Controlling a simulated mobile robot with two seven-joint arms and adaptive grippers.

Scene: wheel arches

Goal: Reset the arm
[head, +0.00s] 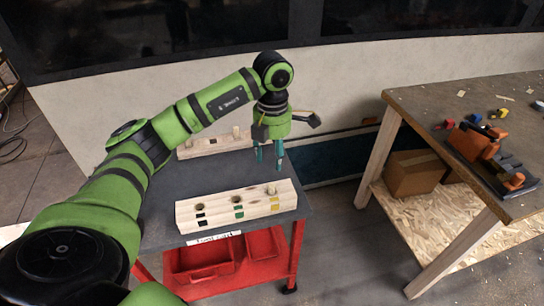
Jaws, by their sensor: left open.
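My left arm (150,150) is green and black and comes in from the left, reaching over a dark-topped cart. My left gripper (268,155) hangs from its end with the fingers pointing down. It is open and I see nothing between the fingers. It is above the cart top, behind the front wooden block (220,212). That block has dark holes, coloured marks and a peg (271,188) at its right end. A second wooden block (205,145) lies farther back, partly hidden by the arm. My right gripper is out of view.
The cart top (160,233) has red bins (206,268) below. At right, a wooden table (440,100) holds an orange and black object (480,150) and small coloured blocks (475,118). A cardboard box (412,175) sits on its lower shelf. Floor shows between cart and table.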

